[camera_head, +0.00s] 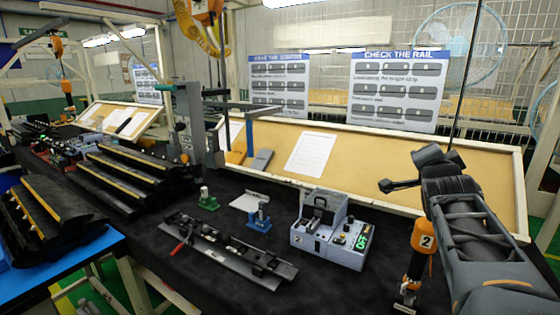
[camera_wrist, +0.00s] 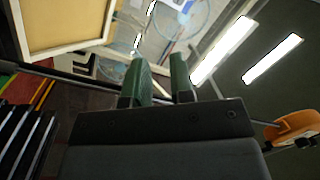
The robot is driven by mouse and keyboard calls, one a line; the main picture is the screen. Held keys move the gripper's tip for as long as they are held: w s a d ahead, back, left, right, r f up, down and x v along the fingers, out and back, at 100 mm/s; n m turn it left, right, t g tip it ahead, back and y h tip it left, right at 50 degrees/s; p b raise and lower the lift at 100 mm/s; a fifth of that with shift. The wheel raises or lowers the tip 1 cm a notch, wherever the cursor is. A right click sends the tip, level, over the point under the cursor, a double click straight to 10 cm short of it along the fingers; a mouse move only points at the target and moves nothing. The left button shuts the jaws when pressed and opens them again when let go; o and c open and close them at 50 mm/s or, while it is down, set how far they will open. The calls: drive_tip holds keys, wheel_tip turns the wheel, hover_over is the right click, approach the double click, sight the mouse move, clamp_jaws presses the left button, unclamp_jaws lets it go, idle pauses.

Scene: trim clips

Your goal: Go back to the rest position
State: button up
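In the wrist view, my gripper (camera_wrist: 158,78) shows two green fingers with a gap between them and nothing held. It points up and away from the bench, with ceiling lights and a mesh wall behind it. In the head view, my dark arm (camera_head: 470,225) stands raised at the right, over the right end of the black bench (camera_head: 130,225). Its upper end is in front of the tilted board. I cannot make out the fingers there.
A grey control box (camera_head: 330,242) with a green display, a rail fixture (camera_head: 228,252) and small green (camera_head: 207,201) and blue (camera_head: 259,218) blocks stand on the bench. An orange tool (camera_head: 420,250) marked 2 hangs close beside my arm. Black rails (camera_head: 130,175) lie at left.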

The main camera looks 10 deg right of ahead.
drive_tip(key=a+f+n+g+y, duration=0.3)
drive_tip(key=a+f+n+y, duration=0.15)
drive_tip(key=a+f, duration=0.55)
drive_tip(key=s+a+f+n+g+y, duration=0.2)
drive_tip(key=s+a+f+n+g, duration=0.2)
drive_tip(key=f, duration=0.6)
drive_tip(key=s+a+f+n+g+y, duration=0.3)
drive_tip(key=s+a+f+n+g, duration=0.1)
drive_tip(key=s+a+f+n, duration=0.4)
drive_tip(key=s+a+f, duration=0.1)
drive_tip(key=a+f, duration=0.1)
drive_tip(key=a, duration=0.1)
drive_tip(key=shift+s+a+g+y, duration=0.15)
drive_tip(key=shift+s+g+y, duration=0.1)
drive_tip(key=shift+g+y, duration=0.15)
